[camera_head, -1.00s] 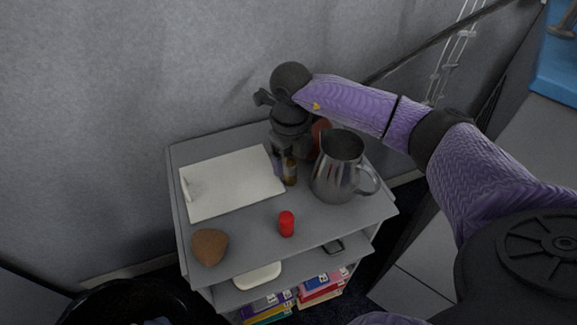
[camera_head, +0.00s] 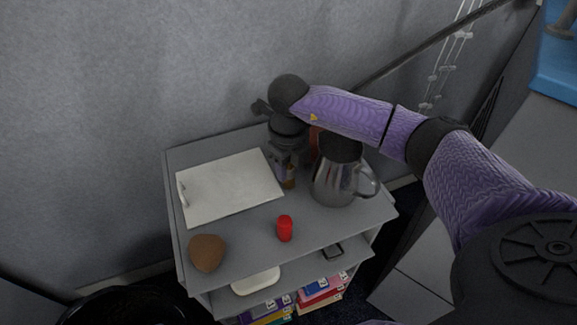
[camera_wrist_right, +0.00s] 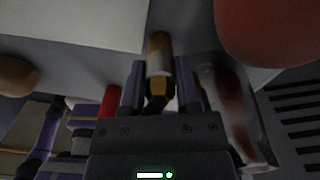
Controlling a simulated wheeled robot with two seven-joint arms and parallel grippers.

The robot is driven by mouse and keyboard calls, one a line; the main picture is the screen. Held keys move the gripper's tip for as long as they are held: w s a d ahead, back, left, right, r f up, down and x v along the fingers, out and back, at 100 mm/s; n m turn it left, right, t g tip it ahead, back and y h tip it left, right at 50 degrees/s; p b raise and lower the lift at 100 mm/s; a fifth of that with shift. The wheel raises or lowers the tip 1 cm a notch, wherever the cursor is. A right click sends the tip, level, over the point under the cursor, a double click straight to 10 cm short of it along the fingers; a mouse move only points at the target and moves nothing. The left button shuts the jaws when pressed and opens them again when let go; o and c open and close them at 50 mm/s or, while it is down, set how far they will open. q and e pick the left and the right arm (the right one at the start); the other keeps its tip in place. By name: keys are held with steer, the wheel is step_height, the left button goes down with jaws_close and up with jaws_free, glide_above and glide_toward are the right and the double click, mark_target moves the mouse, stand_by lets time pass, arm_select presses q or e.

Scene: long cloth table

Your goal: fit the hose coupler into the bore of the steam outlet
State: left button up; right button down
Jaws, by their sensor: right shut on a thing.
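My right gripper (camera_head: 286,172) points down over the cart top, beside the metal pitcher. It is shut on a small brass-coloured and pale cylinder, seemingly the hose coupler (camera_head: 290,180). In the right wrist view the coupler (camera_wrist_right: 160,66) sits between the purple fingers, with a hex-shaped brass part nearest the palm. The far end of the coupler is dim, and I cannot tell whether it touches anything. I cannot make out the steam outlet or its bore for sure. My left gripper is not in view.
The metal pitcher (camera_head: 336,184) stands just right of the gripper. A reddish rounded thing (camera_wrist_right: 272,28) lies behind it, partly hidden. A white board (camera_head: 228,187) lies left, a red cylinder (camera_head: 285,228) and brown lump (camera_head: 207,252) in front. A grey wall rises behind.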

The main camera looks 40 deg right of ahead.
step_height(320, 180, up, 10)
steer(key=p, duration=0.4)
steer(key=shift+s+a+r+n, duration=0.1)
steer(key=shift+a+r+n, duration=0.2)
steer(key=shift+n, duration=0.5)
arm_select(q)
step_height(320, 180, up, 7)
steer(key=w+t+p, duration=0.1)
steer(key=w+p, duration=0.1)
steer(key=p, duration=0.1)
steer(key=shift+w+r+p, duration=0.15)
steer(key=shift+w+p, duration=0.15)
arm_select(e)
steer(key=s+a+r+n, duration=0.3)
steer(key=a+n, duration=0.2)
steer(key=n, duration=1.1)
steer(key=s+a+r+n, duration=0.3)
steer(key=s+a+n, duration=0.1)
steer(key=n, duration=1.2)
steer(key=shift+s+a+r+n, duration=0.15)
steer(key=shift+s+a+n, duration=0.15)
steer(key=shift+a, duration=0.25)
